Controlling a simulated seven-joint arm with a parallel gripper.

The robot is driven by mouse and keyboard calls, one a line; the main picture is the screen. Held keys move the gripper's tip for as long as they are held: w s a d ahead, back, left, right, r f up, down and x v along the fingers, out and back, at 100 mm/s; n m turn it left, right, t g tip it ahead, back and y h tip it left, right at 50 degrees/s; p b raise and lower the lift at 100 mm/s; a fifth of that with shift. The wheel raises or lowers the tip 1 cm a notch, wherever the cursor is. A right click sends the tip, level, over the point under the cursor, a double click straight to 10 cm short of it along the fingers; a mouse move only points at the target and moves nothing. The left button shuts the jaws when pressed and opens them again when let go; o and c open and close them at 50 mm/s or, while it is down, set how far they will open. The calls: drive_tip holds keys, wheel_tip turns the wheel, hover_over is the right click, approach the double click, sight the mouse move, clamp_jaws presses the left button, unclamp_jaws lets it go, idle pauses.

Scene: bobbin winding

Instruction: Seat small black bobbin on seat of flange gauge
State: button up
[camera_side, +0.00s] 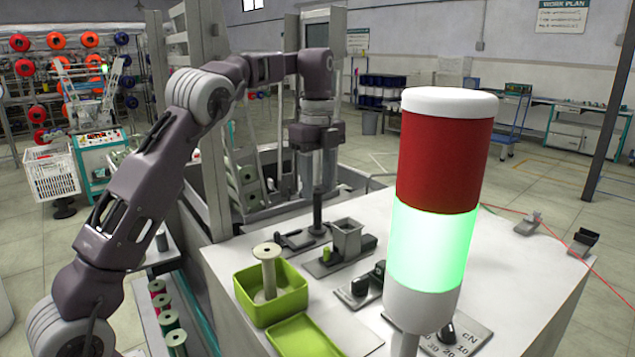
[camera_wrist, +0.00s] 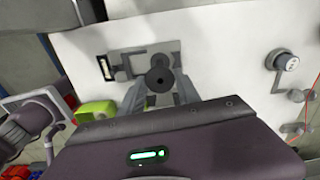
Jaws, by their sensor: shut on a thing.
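The small black bobbin (camera_side: 317,208) hangs upright in my gripper (camera_side: 318,188) in the side view. In the wrist view, its round dark top flange with a centre hole (camera_wrist: 160,80) sits between the two fingers of my gripper (camera_wrist: 161,94), which are shut on it. A low grey plate with dark parts (camera_side: 298,240), which looks like the flange gauge, is at the bobbin's lower end. In the wrist view the grey plate (camera_wrist: 122,64) lies under the bobbin. The bobbin hides the seat, and I cannot tell whether its bottom touches.
A grey block fixture (camera_side: 347,238) stands just right of the bobbin. A green bin (camera_side: 282,306) with a pale spool (camera_side: 267,268) and a green tray (camera_side: 308,336) are nearer. A red-and-green signal tower (camera_side: 440,200) fills the right foreground. The tabletop at right is partly bare.

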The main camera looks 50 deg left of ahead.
drive_tip(key=shift+f, duration=0.25)
idle(0.3)
drive_tip(key=o, duration=1.1)
